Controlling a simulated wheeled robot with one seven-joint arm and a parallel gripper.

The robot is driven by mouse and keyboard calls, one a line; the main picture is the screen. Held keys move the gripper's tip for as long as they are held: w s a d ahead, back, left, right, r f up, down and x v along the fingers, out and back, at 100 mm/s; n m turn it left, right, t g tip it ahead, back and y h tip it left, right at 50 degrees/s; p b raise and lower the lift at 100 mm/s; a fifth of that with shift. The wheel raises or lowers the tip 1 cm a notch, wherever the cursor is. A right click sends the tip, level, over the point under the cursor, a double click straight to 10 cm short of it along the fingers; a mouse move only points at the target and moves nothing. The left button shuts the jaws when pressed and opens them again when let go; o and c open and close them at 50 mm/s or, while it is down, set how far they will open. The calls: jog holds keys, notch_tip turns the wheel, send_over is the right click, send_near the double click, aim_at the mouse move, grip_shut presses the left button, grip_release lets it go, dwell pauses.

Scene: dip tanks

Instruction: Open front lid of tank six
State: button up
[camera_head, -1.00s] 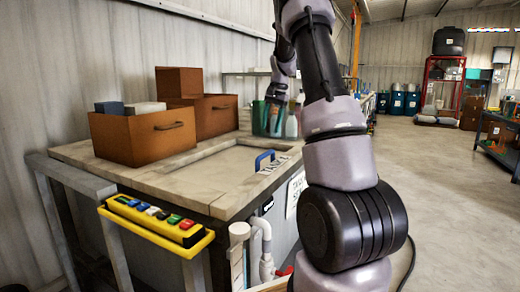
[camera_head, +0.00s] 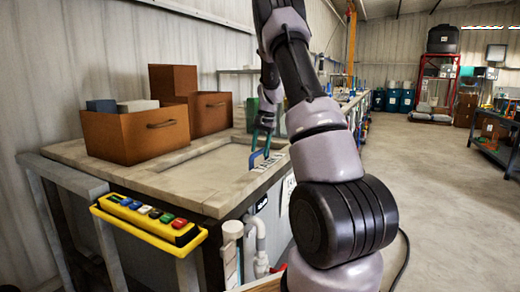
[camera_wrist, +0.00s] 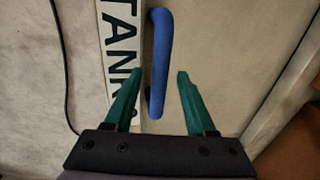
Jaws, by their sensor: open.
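The tank's wooden front lid (camera_head: 190,178) lies flat and closed on the tank top. Its blue handle (camera_head: 255,161) stands near the lid's right edge, beside a white label reading "TANK" (camera_wrist: 122,50); the number cannot be read. My gripper (camera_head: 261,146) is at the handle, pointing down. In the wrist view, my green fingers (camera_wrist: 160,74) are open, one on each side of the near part of the blue handle (camera_wrist: 161,50). Neither finger visibly touches it. The handle's far end runs up beyond the fingertips.
Two brown boxes (camera_head: 135,138) stand on the tank top behind the lid, the front one holding grey and blue blocks. A yellow button panel (camera_head: 150,220) is on the tank's near side. White pipes (camera_head: 232,235) run down the front. The floor (camera_head: 440,200) at right is open.

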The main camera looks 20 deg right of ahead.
grip_shut()
dwell(1.4)
